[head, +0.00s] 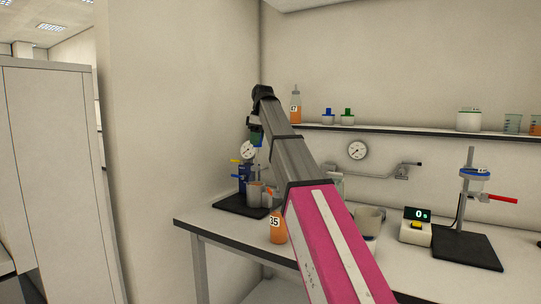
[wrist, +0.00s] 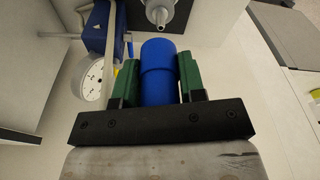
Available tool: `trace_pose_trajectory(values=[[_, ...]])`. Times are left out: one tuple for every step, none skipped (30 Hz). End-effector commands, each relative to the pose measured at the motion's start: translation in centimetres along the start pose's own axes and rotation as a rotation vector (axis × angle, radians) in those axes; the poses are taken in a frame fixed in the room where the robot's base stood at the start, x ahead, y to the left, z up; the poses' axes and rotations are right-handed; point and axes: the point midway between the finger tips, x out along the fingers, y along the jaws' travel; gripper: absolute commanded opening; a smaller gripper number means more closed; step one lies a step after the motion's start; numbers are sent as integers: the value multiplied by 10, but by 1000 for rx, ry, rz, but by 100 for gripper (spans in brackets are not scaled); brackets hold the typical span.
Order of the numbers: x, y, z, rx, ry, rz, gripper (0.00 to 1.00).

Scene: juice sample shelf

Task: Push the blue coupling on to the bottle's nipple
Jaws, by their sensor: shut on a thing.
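My gripper (wrist: 157,72) is shut on the blue coupling (wrist: 158,75), a two-step blue cylinder between its green fingers. In the wrist view, the coupling's far end points at a grey metal part with a round tip (wrist: 158,14), probably the nipple. A visible gap lies between them in the picture; the depth is hard to tell. In the head view, my gripper (head: 257,138) is small, high above the black base at the bench's left end. The coupling is hard to make out there. A grey metal bottle-like body (head: 254,192) stands on that base, partly hidden by my arm.
A blue stand (wrist: 94,28) and white dial gauge (wrist: 92,80) are close on the gripper's left. An orange bottle marked 35 (head: 278,228) stands at the bench front beside my arm. The shelf (head: 400,131) holds bottle 47 (head: 295,108) and cups. A timer (head: 417,226) stands right.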

Motion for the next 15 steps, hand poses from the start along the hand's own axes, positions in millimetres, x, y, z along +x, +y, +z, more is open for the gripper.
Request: trace_pose_trajectory(values=[[-4,0,-6,12,1,2,13],[-6,-1,-7,19,1,3,13],[-7,-1,-9,25,1,3,13],[-7,-2,-10,28,1,3,13],[-7,-2,-10,31,1,3,13],[-6,-2,-10,32,1,3,13],[-6,-2,-10,33,1,4,13],[-5,-2,-9,32,1,3,13],[-3,-2,-9,32,1,3,13],[-2,-2,-9,32,1,3,13],[-1,-2,-8,32,1,3,13],[1,-3,-8,31,1,3,13],[2,-3,-8,31,1,3,13],[4,-3,-7,31,1,3,13],[7,-3,-7,31,1,3,13]])
